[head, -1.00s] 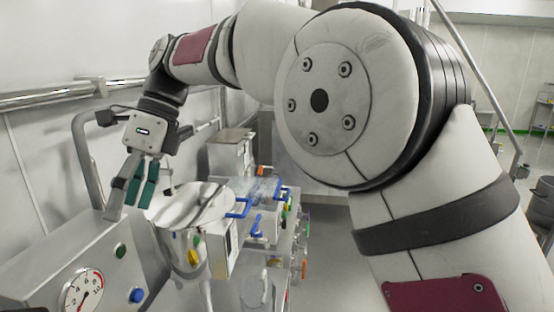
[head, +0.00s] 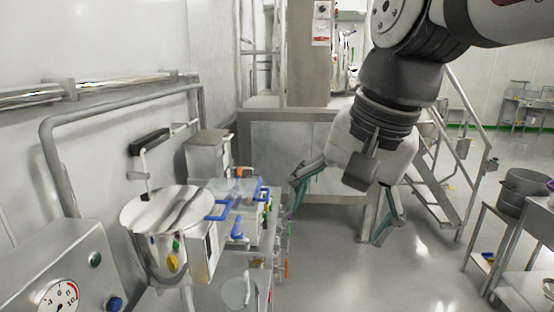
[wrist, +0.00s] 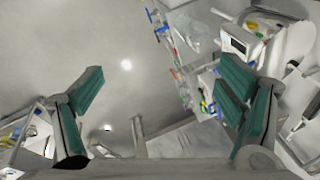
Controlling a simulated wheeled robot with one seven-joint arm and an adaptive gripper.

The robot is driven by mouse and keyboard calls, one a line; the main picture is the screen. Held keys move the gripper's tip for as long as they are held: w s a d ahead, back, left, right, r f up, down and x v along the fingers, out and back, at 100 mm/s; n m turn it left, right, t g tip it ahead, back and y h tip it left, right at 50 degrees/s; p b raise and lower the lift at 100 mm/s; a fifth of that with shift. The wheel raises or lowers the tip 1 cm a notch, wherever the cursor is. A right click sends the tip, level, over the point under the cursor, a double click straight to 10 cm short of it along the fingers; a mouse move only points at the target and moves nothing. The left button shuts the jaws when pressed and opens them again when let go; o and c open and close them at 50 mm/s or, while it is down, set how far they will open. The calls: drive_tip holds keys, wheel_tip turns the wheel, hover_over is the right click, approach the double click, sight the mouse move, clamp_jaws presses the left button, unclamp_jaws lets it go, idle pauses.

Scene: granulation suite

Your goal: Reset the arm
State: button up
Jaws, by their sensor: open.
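My gripper (head: 340,212) hangs at the right of centre in the head view, pointing down over open floor. Its two green-padded fingers are spread wide with nothing between them. In the wrist view the fingers (wrist: 165,115) stand apart at left and right, with grey floor between them. My arm comes in from the upper right of the head view. No part of the gripper appears to touch anything.
A steel vessel with a lid (head: 168,210) and a blue-handled clear box (head: 238,190) stand at left. A gauge panel (head: 60,262) is at lower left. The middle floor (head: 410,270) is clear.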

drive_tip(key=s+d+f+n+t+h, duration=0.2)
drive_tip(key=s+d+f+n, duration=0.3)
drive_tip(key=d, duration=0.6)
drive_tip(key=shift+s+f+t, duration=0.3)
drive_tip(key=shift+s+f, duration=0.7)
drive_tip(key=shift+s, duration=0.75)
